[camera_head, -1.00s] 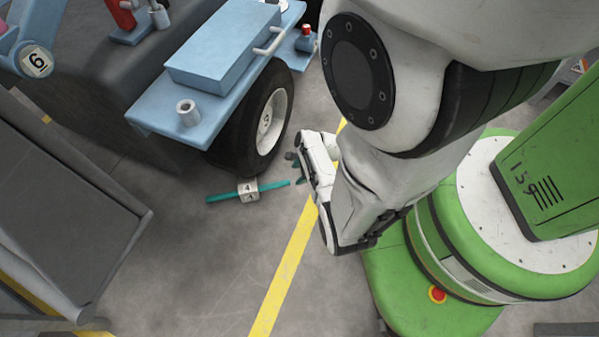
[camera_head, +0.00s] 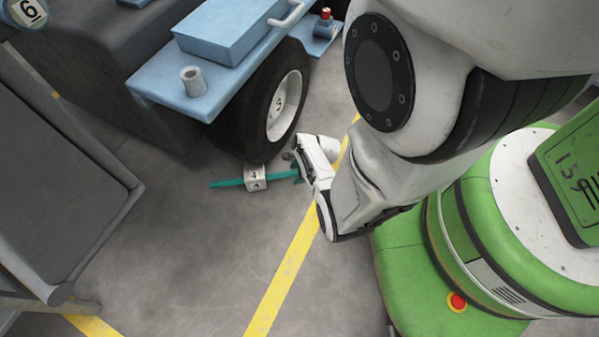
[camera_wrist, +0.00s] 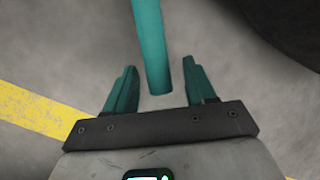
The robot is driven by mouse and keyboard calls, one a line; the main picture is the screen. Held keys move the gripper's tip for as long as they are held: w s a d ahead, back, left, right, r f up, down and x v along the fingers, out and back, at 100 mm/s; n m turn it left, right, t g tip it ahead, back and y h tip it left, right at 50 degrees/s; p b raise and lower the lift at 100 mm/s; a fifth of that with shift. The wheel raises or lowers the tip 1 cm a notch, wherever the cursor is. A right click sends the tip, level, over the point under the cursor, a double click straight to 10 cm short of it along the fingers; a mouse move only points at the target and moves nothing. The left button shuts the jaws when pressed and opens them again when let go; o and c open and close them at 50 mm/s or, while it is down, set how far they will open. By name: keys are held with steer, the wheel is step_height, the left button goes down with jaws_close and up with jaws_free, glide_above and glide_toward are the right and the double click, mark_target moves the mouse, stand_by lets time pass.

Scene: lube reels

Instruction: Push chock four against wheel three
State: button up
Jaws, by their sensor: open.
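Chock four (camera_head: 256,178) is a pale block marked 4 with a teal bar (camera_head: 228,183) through it, lying on the floor. It sits close beside the foot of wheel three (camera_head: 272,110), a black tyre with a white hub marked 3. I cannot tell whether block and tyre touch. My gripper (camera_head: 298,168) is low at the right end of the bar. In the wrist view my open gripper (camera_wrist: 161,88) has the bar's end (camera_wrist: 153,45) between its two teal fingers, with gaps at both sides. The block is outside the wrist view.
The blue vehicle deck (camera_head: 190,85) overhangs the wheel, with a grey cup-like fitting (camera_head: 192,80) on it. A grey panelled frame (camera_head: 60,170) stands at the left. A yellow floor line (camera_head: 290,265) runs beneath my arm. The floor in front of the chock is clear.

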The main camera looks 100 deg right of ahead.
steer(key=shift+c, duration=0.2)
jaws_close()
stand_by(0.4)
